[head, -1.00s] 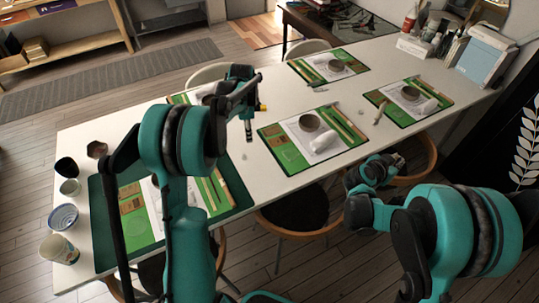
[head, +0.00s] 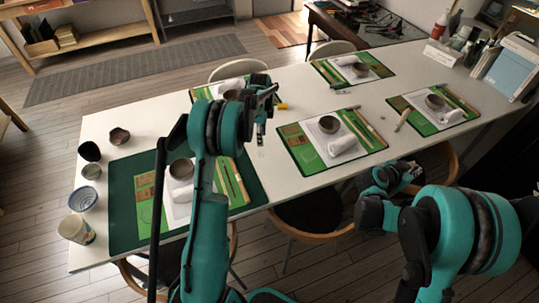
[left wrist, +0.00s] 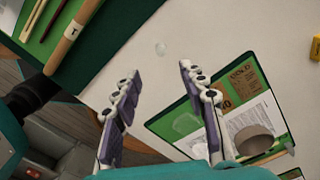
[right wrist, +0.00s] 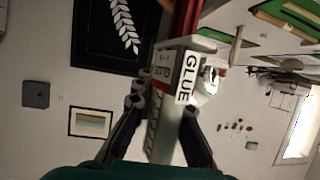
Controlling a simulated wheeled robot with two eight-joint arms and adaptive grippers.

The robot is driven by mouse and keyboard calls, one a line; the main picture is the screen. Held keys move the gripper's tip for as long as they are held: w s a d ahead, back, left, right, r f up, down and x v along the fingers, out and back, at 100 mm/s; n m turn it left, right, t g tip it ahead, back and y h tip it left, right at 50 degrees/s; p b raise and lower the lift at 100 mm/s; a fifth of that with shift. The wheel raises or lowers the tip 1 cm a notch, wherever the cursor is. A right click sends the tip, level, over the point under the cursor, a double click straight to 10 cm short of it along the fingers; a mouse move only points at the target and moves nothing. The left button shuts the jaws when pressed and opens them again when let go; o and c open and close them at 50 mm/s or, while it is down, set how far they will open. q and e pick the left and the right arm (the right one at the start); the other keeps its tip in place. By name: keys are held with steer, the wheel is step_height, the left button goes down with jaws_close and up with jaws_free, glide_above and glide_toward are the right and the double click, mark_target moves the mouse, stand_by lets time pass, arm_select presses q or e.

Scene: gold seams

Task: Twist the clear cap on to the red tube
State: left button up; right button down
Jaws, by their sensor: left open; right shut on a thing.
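A small clear, rounded piece, which looks like the cap, lies on the bare white table in the left wrist view (left wrist: 160,48). My left gripper (left wrist: 158,72) is open and empty above the table, with the clear piece just beyond its fingertips, between their lines. In the head view the left gripper (head: 260,138) hangs over the gap between two place mats. My right gripper (right wrist: 163,108) is shut on a grey-white tube (right wrist: 172,75) lettered GLUE, with a red part (right wrist: 186,18) at its far end.
Several green mats with bowls and tools lie on the white table (head: 290,91). A dark green mat (head: 128,207) is at the near left, with cups and bowls beside it. A small yellow object (head: 281,106) lies behind the left gripper. Chairs stand along the near edge.

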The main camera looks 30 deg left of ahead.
arm_select(q)
steer(key=b, duration=0.1)
glide_above(262, 153)
step_height(262, 153, down, 5)
steer(key=shift+w+f, duration=0.1)
step_height(262, 153, down, 5)
steer(key=b, duration=0.2)
steer(key=shift+w+f+b, duration=0.1)
steer(key=shift+w+b, duration=0.05)
steer(key=shift+b, duration=0.25)
steer(key=shift+c, duration=0.3)
steer(key=c, duration=0.7)
